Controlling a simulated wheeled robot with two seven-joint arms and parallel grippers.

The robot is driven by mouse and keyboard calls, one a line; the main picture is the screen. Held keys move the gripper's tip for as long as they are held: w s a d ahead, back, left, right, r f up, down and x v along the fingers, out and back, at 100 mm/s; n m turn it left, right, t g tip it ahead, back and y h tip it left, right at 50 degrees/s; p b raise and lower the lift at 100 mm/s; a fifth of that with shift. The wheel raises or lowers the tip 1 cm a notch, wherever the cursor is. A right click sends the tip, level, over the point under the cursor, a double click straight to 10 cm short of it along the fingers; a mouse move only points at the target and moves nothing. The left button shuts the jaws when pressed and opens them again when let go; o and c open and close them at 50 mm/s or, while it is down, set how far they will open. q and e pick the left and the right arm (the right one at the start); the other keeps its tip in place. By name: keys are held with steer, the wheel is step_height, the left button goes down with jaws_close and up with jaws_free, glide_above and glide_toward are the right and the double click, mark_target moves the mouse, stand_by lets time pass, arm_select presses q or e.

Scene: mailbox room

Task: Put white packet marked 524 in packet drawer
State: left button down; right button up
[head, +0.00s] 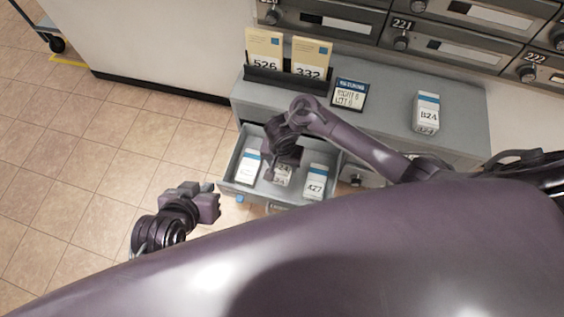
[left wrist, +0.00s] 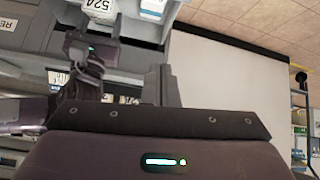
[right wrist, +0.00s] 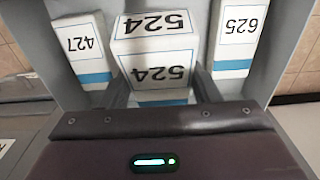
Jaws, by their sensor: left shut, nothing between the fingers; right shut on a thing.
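The white packet marked 524 (right wrist: 153,62) is between the fingers of my right gripper (right wrist: 158,90), which is shut on it. In the head view my right gripper (head: 283,160) reaches down into the open grey drawer (head: 228,186), and the packet (head: 281,177) shows below it, partly hidden by the gripper. I cannot tell whether the packet touches the drawer floor. It also shows at the top of the left wrist view (left wrist: 100,7). My left gripper (head: 212,203) is shut and empty, left of the drawer's front.
Inside the drawer, a white packet marked 625 (right wrist: 240,35) and one marked 427 (right wrist: 84,45) stand either side. On the counter are a packet marked 824 (head: 427,112), a small sign (head: 349,94) and a dark rack with yellow envelopes (head: 264,50). Locked mailboxes (head: 440,50) line the wall.

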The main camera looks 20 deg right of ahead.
steer(key=o, duration=1.1)
steer(key=shift+o, duration=0.2)
steer(key=shift+r, duration=0.2)
step_height(320, 180, up, 3)
steer(key=shift+f+p, duration=0.2)
steer(key=shift+p, duration=1.05)
step_height(320, 180, up, 4)
steer(key=p, duration=0.3)
steer(key=shift+s+a, duration=0.1)
arm_select(q)
steer(key=s+a+f+n+g+y, duration=0.1)
steer(key=s+a+g+y, duration=0.2)
steer(key=s+a+g, duration=0.2)
steer(key=shift+s+a+p, duration=0.25)
steer(key=shift+a+p, duration=0.1)
steer(key=shift+a, duration=0.9)
arm_select(e)
steer(key=shift+r, duration=0.4)
